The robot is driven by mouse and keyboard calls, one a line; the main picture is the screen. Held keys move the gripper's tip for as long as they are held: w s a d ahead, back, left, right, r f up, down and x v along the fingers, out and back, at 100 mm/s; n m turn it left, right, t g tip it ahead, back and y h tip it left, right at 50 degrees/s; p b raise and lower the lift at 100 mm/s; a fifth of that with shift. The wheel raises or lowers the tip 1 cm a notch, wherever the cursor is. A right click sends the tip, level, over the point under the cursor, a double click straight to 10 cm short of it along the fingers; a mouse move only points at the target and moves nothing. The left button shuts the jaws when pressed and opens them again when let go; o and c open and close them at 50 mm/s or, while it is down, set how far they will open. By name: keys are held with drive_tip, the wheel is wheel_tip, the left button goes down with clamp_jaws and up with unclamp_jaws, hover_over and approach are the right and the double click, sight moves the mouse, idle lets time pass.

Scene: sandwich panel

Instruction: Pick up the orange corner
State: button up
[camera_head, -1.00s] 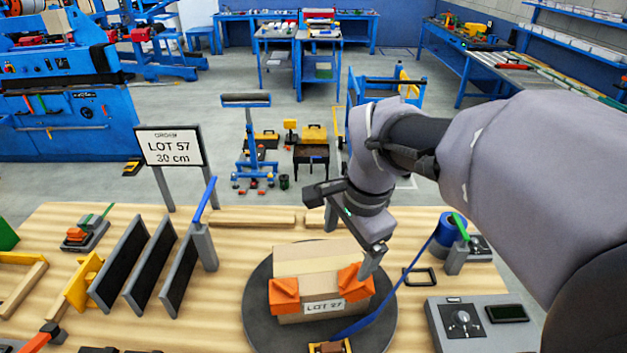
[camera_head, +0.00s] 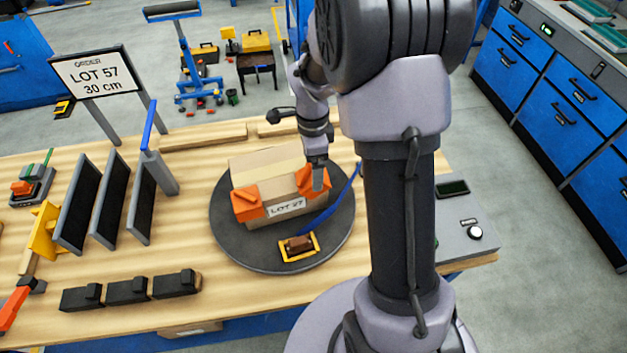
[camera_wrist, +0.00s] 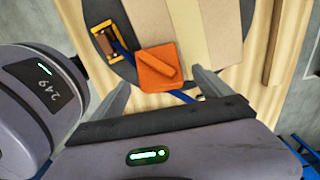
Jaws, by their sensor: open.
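An orange corner (camera_head: 313,180) sits on the right front edge of a cardboard box (camera_head: 265,172) labelled LOT 27. A second orange corner (camera_head: 245,203) sits on its left front edge. In the wrist view one orange corner (camera_wrist: 158,70) shows between the two spread fingers of my gripper (camera_wrist: 163,90), just ahead of them. In the head view my gripper (camera_head: 318,178) is right at the right-hand corner, partly covering it. It is open. I cannot tell whether a finger touches the corner.
The box stands on a round dark turntable (camera_head: 232,240) with a blue strap (camera_head: 330,208) and a yellow-framed buckle (camera_head: 299,246). Black blocks (camera_head: 128,290) line the front. A control box (camera_head: 465,215) lies right.

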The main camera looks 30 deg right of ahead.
drive_tip(key=shift+f, duration=0.7)
drive_tip(key=shift+c, duration=0.7)
drive_tip(key=c, duration=1.5)
drive_tip(key=shift+o, duration=0.2)
drive_tip(key=shift+r, duration=0.2)
